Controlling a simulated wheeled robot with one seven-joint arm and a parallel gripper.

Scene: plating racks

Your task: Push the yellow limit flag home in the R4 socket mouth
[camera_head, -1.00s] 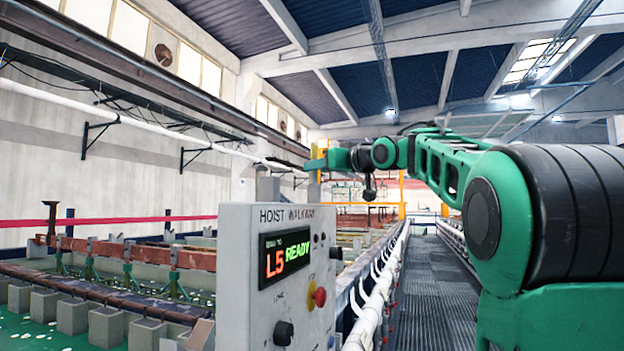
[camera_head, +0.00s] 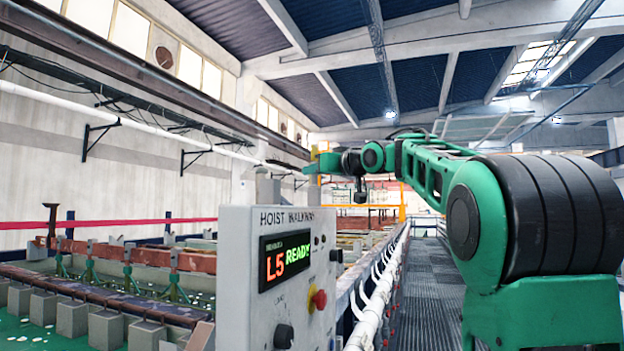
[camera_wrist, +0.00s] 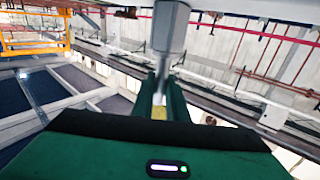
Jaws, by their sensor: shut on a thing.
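My gripper (camera_head: 312,167) hangs at the left end of my reaching arm, above and behind the grey control box. In the wrist view its two green fingers (camera_wrist: 160,97) are shut on a small yellow piece, the yellow limit flag (camera_wrist: 158,112), mostly hidden between them. A grey cylindrical post (camera_wrist: 172,28) stands just beyond the fingertips in the wrist view. I cannot tell whether the flag touches it. No R4 marking can be read, and the socket mouth cannot be made out.
The control box (camera_head: 240,318) is marked HOIST WALKWAY; its display (camera_head: 285,260) reads L5 READY. Racks and tanks (camera_head: 120,265) lie at left. The grated walkway (camera_head: 425,290) at right looks clear.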

